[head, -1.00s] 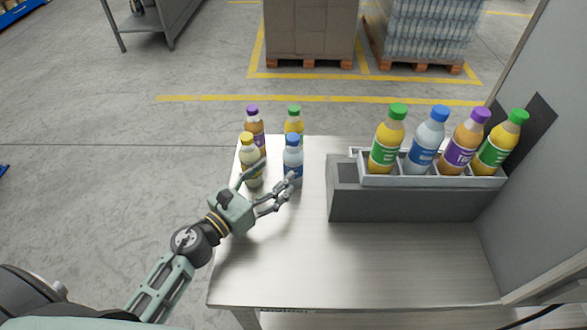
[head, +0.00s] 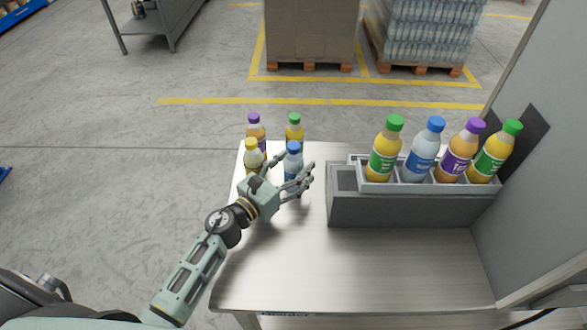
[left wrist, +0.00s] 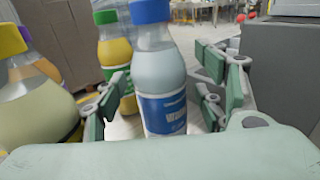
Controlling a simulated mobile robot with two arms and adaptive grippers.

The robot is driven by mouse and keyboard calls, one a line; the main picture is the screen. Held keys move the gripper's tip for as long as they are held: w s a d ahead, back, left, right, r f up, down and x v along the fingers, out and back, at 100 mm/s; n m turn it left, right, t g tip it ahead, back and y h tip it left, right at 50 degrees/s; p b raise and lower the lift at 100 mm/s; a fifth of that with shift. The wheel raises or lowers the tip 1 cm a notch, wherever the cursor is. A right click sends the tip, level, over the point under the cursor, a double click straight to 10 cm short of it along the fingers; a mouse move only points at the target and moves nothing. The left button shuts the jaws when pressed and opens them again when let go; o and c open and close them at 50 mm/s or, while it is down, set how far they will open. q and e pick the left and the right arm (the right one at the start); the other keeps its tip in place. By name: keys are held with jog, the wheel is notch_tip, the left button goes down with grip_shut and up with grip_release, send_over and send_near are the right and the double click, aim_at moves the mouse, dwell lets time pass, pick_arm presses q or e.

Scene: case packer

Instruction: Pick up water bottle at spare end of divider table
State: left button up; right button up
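The water bottle (head: 293,162), clear with a blue cap and blue label, stands upright on the divider table (head: 350,262), at its far left. My left gripper (head: 296,178) is open around it, a finger on either side. In the left wrist view the water bottle (left wrist: 160,75) stands between the open fingers (left wrist: 165,105), with gaps on both sides. A green-capped orange bottle (head: 294,130) stands behind it. A yellow-capped pale bottle (head: 252,157) and a purple-capped bottle (head: 256,130) stand to its left. My right gripper does not show.
A grey divider box (head: 400,208) on the table's right holds another blue-capped bottle (head: 423,150) and several juice bottles. A grey panel (head: 535,190) closes the right side. The table's near middle is clear.

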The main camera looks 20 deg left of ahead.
pick_arm(q)
jog(key=c, duration=1.4)
jog(key=shift+r, duration=0.1)
